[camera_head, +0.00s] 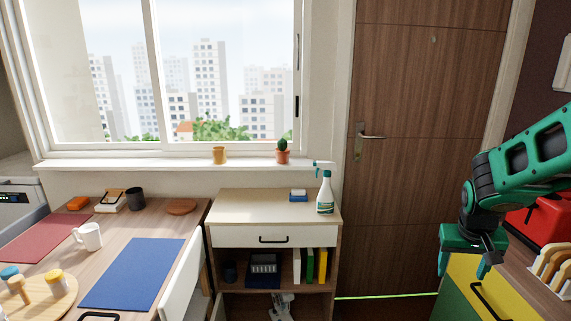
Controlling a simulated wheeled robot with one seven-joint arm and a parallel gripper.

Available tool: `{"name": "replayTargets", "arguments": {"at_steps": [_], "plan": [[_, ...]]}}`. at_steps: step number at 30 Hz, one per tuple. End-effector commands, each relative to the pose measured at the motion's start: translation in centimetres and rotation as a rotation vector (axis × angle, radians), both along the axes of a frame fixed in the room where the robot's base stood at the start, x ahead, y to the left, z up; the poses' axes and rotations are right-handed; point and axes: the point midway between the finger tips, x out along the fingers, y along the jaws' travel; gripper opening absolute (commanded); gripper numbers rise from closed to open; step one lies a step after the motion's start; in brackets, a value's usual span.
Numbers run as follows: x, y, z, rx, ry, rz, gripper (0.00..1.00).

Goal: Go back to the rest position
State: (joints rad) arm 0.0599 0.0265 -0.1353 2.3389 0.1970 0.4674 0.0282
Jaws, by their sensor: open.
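My gripper (468,268) is at the right side of the head view, at the end of my green and black arm. Its two green fingers point down and stand apart, with nothing visible between them. It hangs in front of the brown door, beside the yellow and green drawer unit (490,283) at the lower right. The fingers look apart from any object, though the exact gap to the drawer unit is hard to tell.
A spray bottle (325,193) and a blue sponge (298,195) stand on the cabinet (262,214). A table (150,215) at left holds a mug (88,237) and mats. A red box (545,218) and a toast rack (552,268) are on the right counter.

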Motion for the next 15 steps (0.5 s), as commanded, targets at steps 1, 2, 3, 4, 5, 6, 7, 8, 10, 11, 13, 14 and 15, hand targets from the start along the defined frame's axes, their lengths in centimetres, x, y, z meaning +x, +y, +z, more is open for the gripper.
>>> {"name": "replayTargets", "arguments": {"at_steps": [1,2,3,4,5,6,7,8,10,11,13,14,15], "plan": [[-2.3,-0.4,1.0,0.016,0.013,-0.026,0.62],[-3.6,-0.5,1.5,0.028,0.025,-0.039,0.62],[-5.3,-0.6,2.0,0.042,0.041,-0.057,0.62],[-6.6,-0.6,2.4,0.054,0.052,-0.069,0.62],[-8.0,-0.6,2.7,0.067,0.064,-0.081,0.62],[-9.7,-0.5,3.1,0.083,0.080,-0.097,0.62],[-11.0,-0.4,3.5,0.096,0.091,-0.109,0.62],[-12.4,-0.3,3.7,0.110,0.102,-0.121,0.62],[-15.4,0.2,4.3,0.142,0.128,-0.146,0.62],[-16.6,0.4,4.5,0.156,0.139,-0.156,0.62],[-19.3,1.0,4.8,0.187,0.163,-0.174,0.62],[-20.3,1.3,4.9,0.199,0.171,-0.181,0.62],[-21.6,1.6,5.0,0.214,0.182,-0.191,0.62]]}}
